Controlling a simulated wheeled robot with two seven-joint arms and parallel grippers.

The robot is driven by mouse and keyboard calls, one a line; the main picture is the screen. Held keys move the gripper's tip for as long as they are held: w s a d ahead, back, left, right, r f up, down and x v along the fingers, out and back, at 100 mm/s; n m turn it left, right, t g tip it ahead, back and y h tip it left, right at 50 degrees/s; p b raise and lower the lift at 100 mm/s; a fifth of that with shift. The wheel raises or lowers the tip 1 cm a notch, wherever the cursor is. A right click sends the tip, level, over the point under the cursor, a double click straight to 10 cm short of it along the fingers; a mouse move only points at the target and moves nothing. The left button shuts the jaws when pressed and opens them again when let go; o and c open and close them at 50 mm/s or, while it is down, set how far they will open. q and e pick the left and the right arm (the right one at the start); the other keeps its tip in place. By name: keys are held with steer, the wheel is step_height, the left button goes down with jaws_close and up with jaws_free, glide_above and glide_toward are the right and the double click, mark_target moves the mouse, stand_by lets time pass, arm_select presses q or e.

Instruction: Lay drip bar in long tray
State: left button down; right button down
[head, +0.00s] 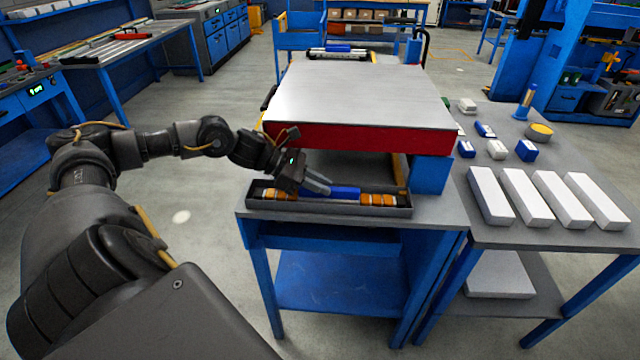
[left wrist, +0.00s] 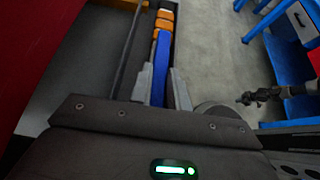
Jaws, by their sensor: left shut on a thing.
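The drip bar, with a blue middle (head: 346,192) and orange ends (head: 379,199), lies lengthwise within the outline of the long dark tray (head: 330,209). The tray's front wall hides the bar's underside, so I cannot tell if it touches the floor. My left gripper (head: 322,187) reaches in from the left and is shut on the bar's blue part. In the left wrist view, the blue part (left wrist: 161,62) runs between the two fingers (left wrist: 162,88), with an orange end (left wrist: 165,20) beyond, along the tray. My right gripper is not seen.
A large grey-topped panel with a red edge (head: 360,139) stands just behind the tray, above the blue bench. A blue block (head: 430,175) is at the tray's right. The right-hand table holds several white bars (head: 527,197) and small blue and white blocks. Floor to the left is open.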

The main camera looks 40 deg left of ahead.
arm_select(q)
steer(key=c, duration=1.3)
jaws_free()
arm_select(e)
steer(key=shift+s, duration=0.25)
arm_select(q)
steer(key=shift+o, duration=0.2)
steer(key=shift+s+a, duration=0.1)
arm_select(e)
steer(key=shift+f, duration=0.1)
arm_select(q)
steer(key=shift+s+a, duration=0.15)
steer(key=shift+a, duration=0.05)
steer(key=b+v, duration=0.2)
steer(key=v, duration=0.7)
steer(key=shift+s+a+r+b, duration=0.1)
steer(key=shift+a+r+b, duration=0.05)
steer(key=shift+r+b, duration=0.15)
steer(key=shift+s+a+r, duration=0.15)
steer(key=shift+s+a, duration=0.05)
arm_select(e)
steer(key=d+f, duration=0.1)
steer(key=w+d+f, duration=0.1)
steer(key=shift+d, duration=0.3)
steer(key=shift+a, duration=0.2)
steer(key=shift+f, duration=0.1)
